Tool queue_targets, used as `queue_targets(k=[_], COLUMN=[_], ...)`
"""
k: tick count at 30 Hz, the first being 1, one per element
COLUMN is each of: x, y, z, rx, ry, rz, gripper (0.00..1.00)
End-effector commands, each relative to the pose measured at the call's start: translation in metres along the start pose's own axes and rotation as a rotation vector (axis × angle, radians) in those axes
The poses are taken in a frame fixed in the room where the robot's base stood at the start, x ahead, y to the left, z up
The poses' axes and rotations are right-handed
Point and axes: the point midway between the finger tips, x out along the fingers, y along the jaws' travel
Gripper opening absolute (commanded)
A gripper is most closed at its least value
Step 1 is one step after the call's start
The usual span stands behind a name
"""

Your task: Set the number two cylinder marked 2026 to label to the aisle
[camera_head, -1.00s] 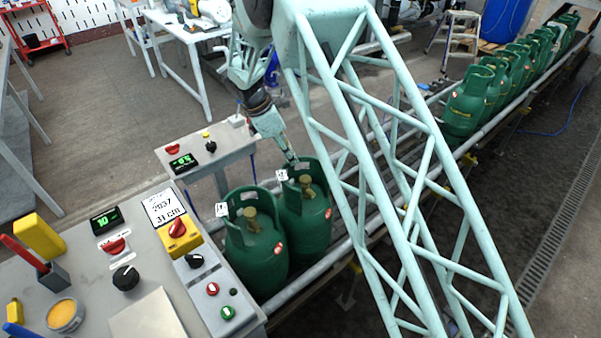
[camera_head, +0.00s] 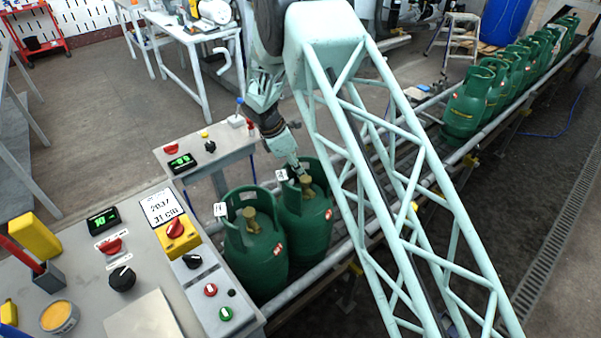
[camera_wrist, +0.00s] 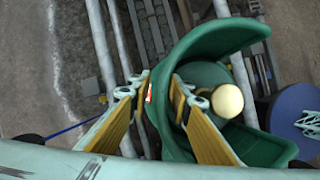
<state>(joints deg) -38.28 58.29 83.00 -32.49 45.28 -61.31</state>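Two green gas cylinders with brass valves stand upright side by side on the conveyor near the console, a nearer one (camera_head: 258,262) and a farther one (camera_head: 308,232). Each has a small white tag on its collar, the nearer tag (camera_head: 220,209) and the farther tag (camera_head: 281,175); their markings are too small to read. My gripper (camera_head: 301,172) is at the farther cylinder's collar. In the wrist view my gripper (camera_wrist: 160,88) is open, its yellow-padded fingers apart at the left edge of the green collar (camera_wrist: 215,38), beside the round brass valve (camera_wrist: 227,100). No firm grip on the collar shows.
A grey console (camera_head: 150,315) with knobs and a sign reading about "2037 31 GIU" (camera_head: 162,206) stands at the front left. A smaller control stand (camera_head: 215,152) is behind it. Several green cylinders (camera_head: 467,105) line the conveyor's far end. The aisle floor (camera_head: 100,120) at left is largely clear.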

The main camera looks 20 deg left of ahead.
Motion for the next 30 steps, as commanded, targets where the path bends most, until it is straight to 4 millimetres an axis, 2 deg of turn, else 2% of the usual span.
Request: queue_targets(k=[8,14,30], x=[0.0003,0.0003,0.0010], y=[-0.0001,-0.0001,-0.0001], z=[0.0001,0.0000,0.0026], rx=[0.000,0.000,0.025], ry=[0.000,0.000,0.000], rz=[0.000,0.000,-0.010], gripper=[0.18,0.00,0.00])
